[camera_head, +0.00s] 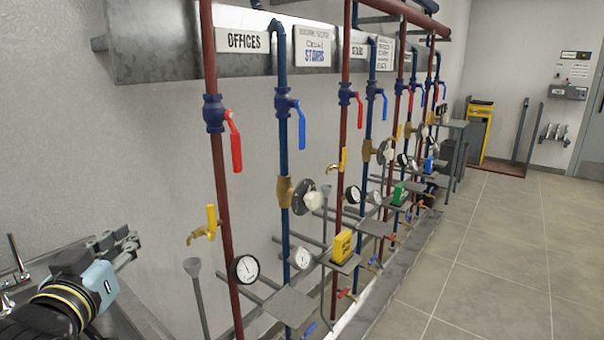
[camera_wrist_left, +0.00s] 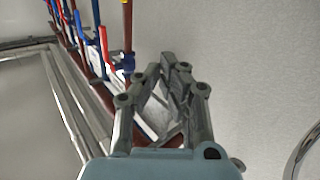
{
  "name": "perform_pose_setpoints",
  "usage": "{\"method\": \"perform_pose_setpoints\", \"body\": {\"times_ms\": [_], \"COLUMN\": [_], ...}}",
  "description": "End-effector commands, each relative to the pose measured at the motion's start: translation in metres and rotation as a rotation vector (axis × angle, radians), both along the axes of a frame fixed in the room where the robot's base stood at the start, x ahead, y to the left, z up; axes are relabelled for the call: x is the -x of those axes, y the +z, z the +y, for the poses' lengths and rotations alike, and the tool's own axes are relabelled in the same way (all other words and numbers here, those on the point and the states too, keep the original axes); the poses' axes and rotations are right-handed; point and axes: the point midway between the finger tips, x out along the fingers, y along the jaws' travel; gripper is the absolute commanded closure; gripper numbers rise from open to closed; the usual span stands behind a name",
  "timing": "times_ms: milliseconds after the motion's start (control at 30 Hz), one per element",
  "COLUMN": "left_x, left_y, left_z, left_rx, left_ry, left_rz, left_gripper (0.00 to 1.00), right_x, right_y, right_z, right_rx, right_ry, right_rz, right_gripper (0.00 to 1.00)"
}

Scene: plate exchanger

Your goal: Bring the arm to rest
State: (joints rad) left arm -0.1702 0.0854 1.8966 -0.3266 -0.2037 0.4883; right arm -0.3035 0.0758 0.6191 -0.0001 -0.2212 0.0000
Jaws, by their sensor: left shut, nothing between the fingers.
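My left gripper (camera_head: 128,245) shows at the lower left of the head view, over the metal counter by the wall. It is shut and empty, apart from the pipes. In the left wrist view its fingers (camera_wrist_left: 170,62) come together in front of the pale wall. My left wrist shows as a light blue and black body with yellow rings below the fingers. My right gripper is in neither view.
A red pipe (camera_head: 222,190) and a blue pipe (camera_head: 283,150) with valves and gauges stand right of my left gripper. More pipe pairs recede along the wall. A metal counter (camera_head: 150,325) lies below the gripper. The tiled floor (camera_head: 490,270) at right is clear.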

Motion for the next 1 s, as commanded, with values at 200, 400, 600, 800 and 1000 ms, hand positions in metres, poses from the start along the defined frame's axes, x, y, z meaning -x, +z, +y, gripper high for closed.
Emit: {"method": "perform_pose_setpoints", "body": {"times_ms": [200, 400, 600, 800, 1000], "left_x": [0.101, 0.175, 0.239, 0.29, 0.277], "left_y": [-0.068, -0.091, -0.099, -0.103, -0.169], "left_z": [0.017, 0.011, 0.002, -0.005, 0.0], "left_rx": [-0.065, -0.105, -0.138, -0.166, -0.159], "left_ry": [0.083, 0.042, -0.026, -0.102, -0.093], "left_rz": [0.527, 0.832, 1.058, 1.235, 1.254], "left_gripper": [1.0, 1.0, 1.0, 1.0, 1.0], "right_x": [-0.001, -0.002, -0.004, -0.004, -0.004], "right_y": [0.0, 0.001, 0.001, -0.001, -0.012], "right_z": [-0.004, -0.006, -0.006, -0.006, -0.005], "right_rx": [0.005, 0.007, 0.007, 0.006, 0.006], "right_ry": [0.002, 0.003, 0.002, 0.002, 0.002], "right_rz": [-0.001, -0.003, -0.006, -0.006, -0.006], "right_gripper": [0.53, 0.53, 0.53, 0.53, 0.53]}}
